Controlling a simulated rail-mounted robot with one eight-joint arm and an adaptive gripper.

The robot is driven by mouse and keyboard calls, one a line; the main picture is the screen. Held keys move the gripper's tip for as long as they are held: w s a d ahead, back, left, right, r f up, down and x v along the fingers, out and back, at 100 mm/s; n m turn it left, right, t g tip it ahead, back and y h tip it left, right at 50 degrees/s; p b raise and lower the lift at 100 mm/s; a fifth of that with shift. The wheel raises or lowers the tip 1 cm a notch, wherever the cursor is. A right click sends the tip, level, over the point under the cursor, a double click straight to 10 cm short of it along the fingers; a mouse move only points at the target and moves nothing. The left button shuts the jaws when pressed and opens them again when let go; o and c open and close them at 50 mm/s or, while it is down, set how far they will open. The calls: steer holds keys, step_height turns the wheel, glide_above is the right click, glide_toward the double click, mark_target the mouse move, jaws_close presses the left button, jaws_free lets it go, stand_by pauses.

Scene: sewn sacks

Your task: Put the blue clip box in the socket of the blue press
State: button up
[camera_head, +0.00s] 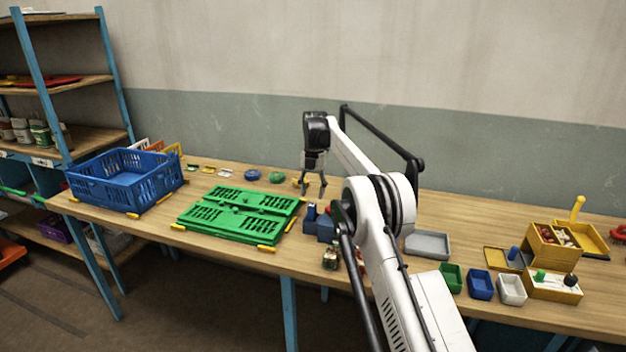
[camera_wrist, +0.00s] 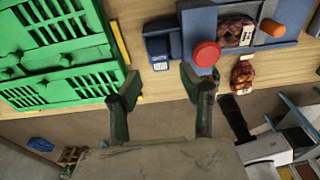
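A blue press (camera_head: 326,228) stands on the table right of the green crate, partly hidden by my arm. In the wrist view the blue press (camera_wrist: 205,22) has a red round knob (camera_wrist: 206,54) and an orange cylinder (camera_wrist: 272,27). A smaller blue piece with a white patch (camera_wrist: 161,48) sits at its left; I cannot tell whether it is separate. A small blue open box (camera_head: 481,284) stands between a green and a white one at the right; which piece is the clip box is unclear. My gripper (camera_head: 314,187) is open and empty, its fingers (camera_wrist: 158,83) apart above the table.
A folded green crate (camera_head: 240,213) and a blue crate (camera_head: 126,178) take up the left of the table. A grey tray (camera_head: 427,244) and yellow-and-wood boxes (camera_head: 552,286) are at the right. Small brown sacks (camera_wrist: 243,74) lie by the press.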

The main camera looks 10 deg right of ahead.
steer(key=r, duration=0.4)
steer(key=r+p, duration=0.1)
steer(key=r, duration=0.1)
steer(key=shift+w+d, duration=0.15)
steer(key=shift+w, duration=0.15)
